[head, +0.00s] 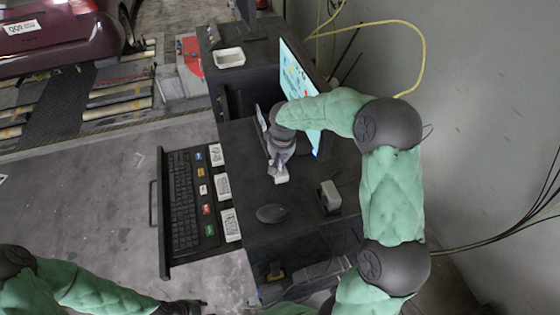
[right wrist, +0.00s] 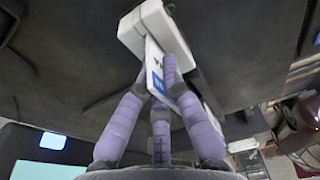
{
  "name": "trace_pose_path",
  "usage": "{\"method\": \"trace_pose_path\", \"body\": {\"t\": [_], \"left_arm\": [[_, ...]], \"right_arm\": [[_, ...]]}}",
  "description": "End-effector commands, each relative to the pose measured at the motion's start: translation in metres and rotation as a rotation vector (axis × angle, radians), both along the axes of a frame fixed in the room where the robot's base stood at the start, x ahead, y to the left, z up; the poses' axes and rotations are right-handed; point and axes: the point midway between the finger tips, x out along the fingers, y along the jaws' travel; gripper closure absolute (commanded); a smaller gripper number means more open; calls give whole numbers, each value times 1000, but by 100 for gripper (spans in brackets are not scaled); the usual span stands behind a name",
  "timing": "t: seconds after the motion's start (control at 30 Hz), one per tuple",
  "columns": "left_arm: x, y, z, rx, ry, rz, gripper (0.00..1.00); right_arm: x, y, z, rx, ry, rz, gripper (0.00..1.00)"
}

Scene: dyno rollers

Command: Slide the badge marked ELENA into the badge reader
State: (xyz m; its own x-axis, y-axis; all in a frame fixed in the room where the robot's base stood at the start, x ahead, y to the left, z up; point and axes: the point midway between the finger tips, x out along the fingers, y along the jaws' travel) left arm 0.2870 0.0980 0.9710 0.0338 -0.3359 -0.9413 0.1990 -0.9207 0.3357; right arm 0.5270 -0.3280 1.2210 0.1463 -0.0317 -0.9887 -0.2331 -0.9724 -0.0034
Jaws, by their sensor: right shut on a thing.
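My right gripper (head: 277,170) is over the dark console top, next to a small white block that looks like the badge reader (head: 282,179). In the right wrist view my right gripper (right wrist: 160,90) is shut on a white badge with a blue patch (right wrist: 157,80). The badge's far end meets the white reader (right wrist: 152,27); I cannot tell whether it is in a slot or only against it. The name on the badge is not readable. My left gripper (head: 185,307) is dark at the bottom edge, away from the console, its fingers unclear.
A pulled-out tray holds a black keyboard (head: 184,200), white cards (head: 222,186) and several small coloured tags (head: 207,210). A mouse (head: 271,213) and a grey-white device (head: 329,197) stand on the console. A lit monitor (head: 297,80) is behind my right arm. A white bin (head: 229,57) is farther back.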

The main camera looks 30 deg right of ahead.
Motion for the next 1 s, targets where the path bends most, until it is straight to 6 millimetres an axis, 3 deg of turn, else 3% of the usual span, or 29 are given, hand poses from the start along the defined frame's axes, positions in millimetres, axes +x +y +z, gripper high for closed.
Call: {"method": "trace_pose_path", "body": {"t": [0.53, 0.63, 1.0], "left_arm": [[0, 0, -9, 0, 0, 0, 60], [0, 0, -8, 0, 0, 0, 60], [0, 0, -8, 0, 0, 0, 60]], "right_arm": [[0, 0, -10, 0, 0, 0, 100], [0, 0, -9, 0, 0, 0, 67], [-1, 0, -10, 0, 2, 0, 65]]}}
